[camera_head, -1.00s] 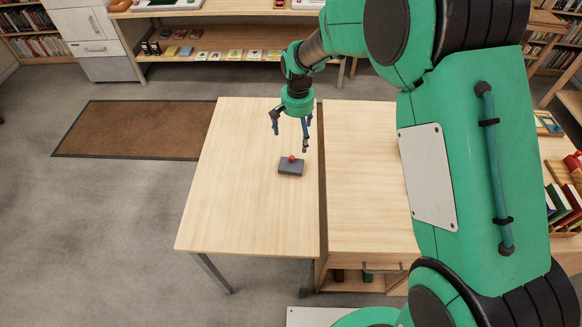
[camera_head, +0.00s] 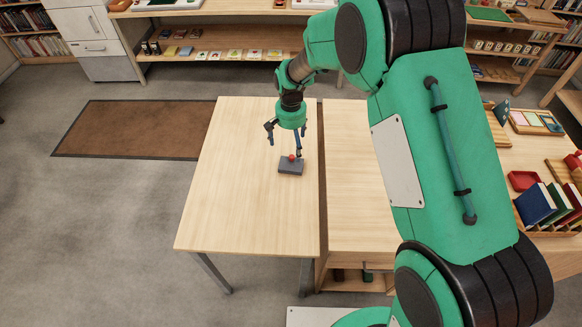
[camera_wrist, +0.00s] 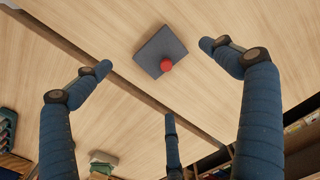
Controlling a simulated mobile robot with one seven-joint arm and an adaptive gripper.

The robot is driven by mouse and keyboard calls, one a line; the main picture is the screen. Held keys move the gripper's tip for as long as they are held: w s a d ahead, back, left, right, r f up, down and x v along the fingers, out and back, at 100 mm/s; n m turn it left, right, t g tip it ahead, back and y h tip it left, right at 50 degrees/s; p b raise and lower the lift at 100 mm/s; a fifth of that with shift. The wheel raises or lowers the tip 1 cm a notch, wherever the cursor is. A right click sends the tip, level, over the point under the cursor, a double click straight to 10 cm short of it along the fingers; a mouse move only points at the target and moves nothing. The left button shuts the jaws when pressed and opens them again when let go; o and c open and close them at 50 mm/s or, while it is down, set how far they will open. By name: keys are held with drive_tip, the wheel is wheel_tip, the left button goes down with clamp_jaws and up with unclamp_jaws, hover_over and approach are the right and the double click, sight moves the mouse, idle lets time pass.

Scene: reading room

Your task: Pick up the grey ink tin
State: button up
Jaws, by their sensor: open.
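The grey ink tin (camera_head: 290,168) is a flat grey block with a red knob on top. It lies alone on the light wooden table, near the table's right edge. It also shows in the wrist view (camera_wrist: 159,50), beyond the fingertips. My gripper (camera_head: 286,146) is open and empty, pointing down just above and behind the tin. Its blue fingers (camera_wrist: 157,90) are spread wide in the wrist view, and none visibly touches the tin.
The wooden table (camera_head: 230,205) is otherwise bare. A narrow gap separates it from a second wooden desk (camera_head: 355,215) on the right. Books (camera_head: 540,205) and a red tray (camera_head: 523,181) are at the far right. A brown mat (camera_head: 135,130) lies on the floor at left.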

hover_over(291, 163)
drive_tip(key=shift+s+f+b, duration=0.15)
drive_tip(key=shift+f+b, duration=0.05)
drive_tip(key=shift+f, duration=1.3)
drive_tip(key=shift+s+f+b, duration=0.1)
drive_tip(key=shift+f+b, duration=0.1)
drive_tip(key=shift+f, duration=1.3)
drive_tip(key=shift+f, duration=0.15)
drive_tip(key=shift+w+f+b, duration=0.2)
drive_tip(key=shift+f+b, duration=0.5)
drive_tip(key=shift+f, duration=1.75)
drive_tip(key=c, duration=1.9)
drive_tip(key=shift+r, duration=0.15)
